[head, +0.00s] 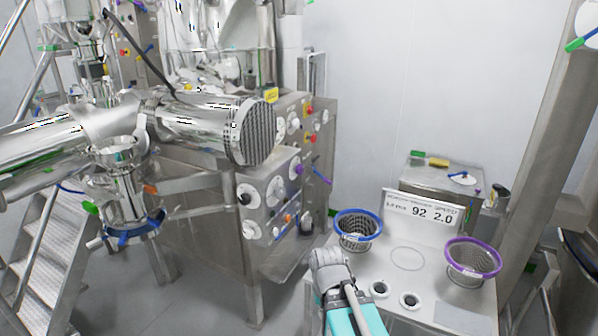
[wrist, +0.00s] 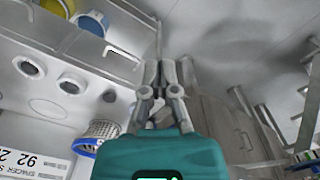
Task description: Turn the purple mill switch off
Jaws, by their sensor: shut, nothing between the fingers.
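A small purple knob (head: 299,169) sits on a white disc on the front panel of the steel machine (head: 232,215). I cannot tell which of these is the mill switch, or how either is set. My gripper (head: 326,254) is low in front of the machine, beside the blue-rimmed basket and well apart from the panel. In the wrist view its fingers (wrist: 161,66) are together with nothing between them. No purple switch can be made out in the wrist view.
A steel table (head: 405,285) carries a blue-rimmed basket (head: 358,227), a purple-rimmed basket (head: 473,257) and a number sign (head: 420,212). Large shiny ducts (head: 195,128) overhang the machine's left side. Steps (head: 45,255) stand at the left. Open floor lies before the machine.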

